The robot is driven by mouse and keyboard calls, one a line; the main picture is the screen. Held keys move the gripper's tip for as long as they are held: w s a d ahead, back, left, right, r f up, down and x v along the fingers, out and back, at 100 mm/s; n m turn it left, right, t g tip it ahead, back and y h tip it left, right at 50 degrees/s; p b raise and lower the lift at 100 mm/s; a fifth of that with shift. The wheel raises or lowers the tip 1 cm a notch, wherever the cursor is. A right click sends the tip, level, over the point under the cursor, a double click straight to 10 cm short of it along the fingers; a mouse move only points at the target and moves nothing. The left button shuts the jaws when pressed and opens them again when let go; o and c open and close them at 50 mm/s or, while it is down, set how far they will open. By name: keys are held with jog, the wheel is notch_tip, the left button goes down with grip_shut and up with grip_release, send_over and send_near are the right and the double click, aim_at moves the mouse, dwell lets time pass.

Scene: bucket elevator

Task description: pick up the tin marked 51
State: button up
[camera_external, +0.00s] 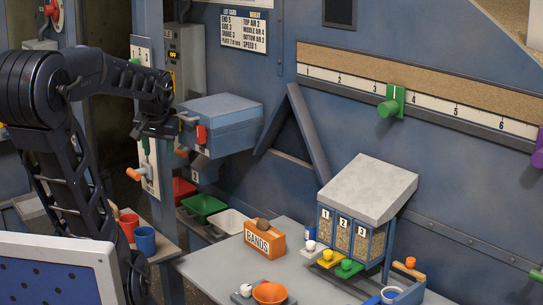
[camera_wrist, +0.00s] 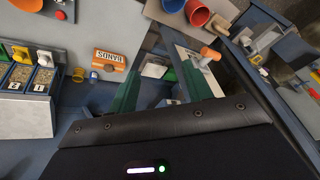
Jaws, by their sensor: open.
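I cannot make out a tin marked 51 in either view; no such marking is legible. A small round container with a blue rim (camera_external: 391,294) stands at the bench's front right, partly cut off by the frame edge. My gripper (camera_external: 157,132) is raised near the blue-grey box on the wall, left of and well away from the bench. In the wrist view my gripper (camera_wrist: 163,88) has its two fingers apart with nothing held between them.
The orange BANDS box (camera_external: 264,239) sits on the grey bench (camera_external: 215,272). An orange bowl (camera_external: 269,293) is at its front. A hopper with bins 1, 2, 3 (camera_external: 366,185) stands right. Red (camera_external: 129,226) and blue (camera_external: 145,240) cups stand on a left ledge.

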jog(key=w+d+f+m, duration=0.1)
jog(key=w+d+f, duration=0.1)
jog(key=w+d, duration=0.35)
jog(key=w+d+f+m, duration=0.1)
jog(key=w+d+f, duration=0.1)
jog(key=w, duration=0.6)
jog(key=m+g+h, duration=0.1)
jog(key=m+h, duration=0.2)
jog(key=m, duration=0.1)
send_over(312, 230)
jog(key=a, duration=0.2)
jog(key=f, duration=2.7)
jog(key=shift+w+d+f, duration=0.2)
jog(key=shift+w+f, duration=0.15)
jog(key=x, duration=0.5)
jog(key=shift+s, duration=0.1)
jog(key=shift+s+x, duration=0.2)
jog(key=shift+x, duration=1.1)
jog(key=shift+s+x, duration=0.15)
jog(key=shift+x, duration=1.15)
jog(key=shift+f, duration=0.1)
jog(key=c, duration=0.7)
